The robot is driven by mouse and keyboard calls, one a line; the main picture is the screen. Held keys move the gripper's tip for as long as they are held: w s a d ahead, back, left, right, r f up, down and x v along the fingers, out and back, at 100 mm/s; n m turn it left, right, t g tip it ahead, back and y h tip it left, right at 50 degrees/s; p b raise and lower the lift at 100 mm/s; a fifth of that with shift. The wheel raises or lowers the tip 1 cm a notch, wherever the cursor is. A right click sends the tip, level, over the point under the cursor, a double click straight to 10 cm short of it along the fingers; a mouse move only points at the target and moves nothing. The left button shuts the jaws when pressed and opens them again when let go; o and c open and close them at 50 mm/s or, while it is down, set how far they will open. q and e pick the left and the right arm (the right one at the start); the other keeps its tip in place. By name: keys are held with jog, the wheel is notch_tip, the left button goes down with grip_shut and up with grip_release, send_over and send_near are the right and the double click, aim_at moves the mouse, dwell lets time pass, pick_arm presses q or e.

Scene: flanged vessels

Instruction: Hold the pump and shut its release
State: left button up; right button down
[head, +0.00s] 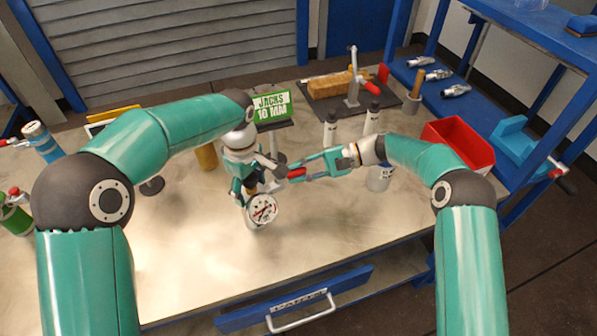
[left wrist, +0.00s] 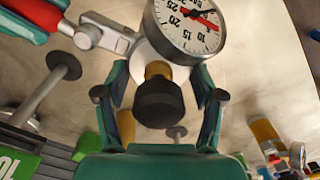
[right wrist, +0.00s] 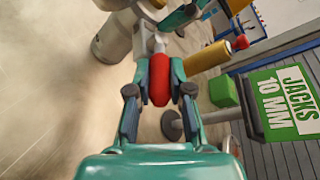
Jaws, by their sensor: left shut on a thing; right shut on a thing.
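The pump (head: 252,222) stands upright on the bench, a pale metal body with a round white gauge (head: 263,209) on its front. In the left wrist view the gauge (left wrist: 190,25) is close, above a brass neck with a black knob (left wrist: 158,100). My right gripper (head: 297,173) is shut on the red grip, fingers on both sides (right wrist: 160,95).
A green "JACKS 10 MM" sign (head: 271,107) stands behind the pump. Two pale bottles with dark caps (head: 372,120) stand behind my right gripper. A red bin (head: 458,143) is at right. The front of the bench is clear.

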jog(key=c, duration=1)
grip_release()
jog(key=shift+c, duration=0.2)
jog(key=v, duration=0.7)
jog(key=shift+d, duration=0.25)
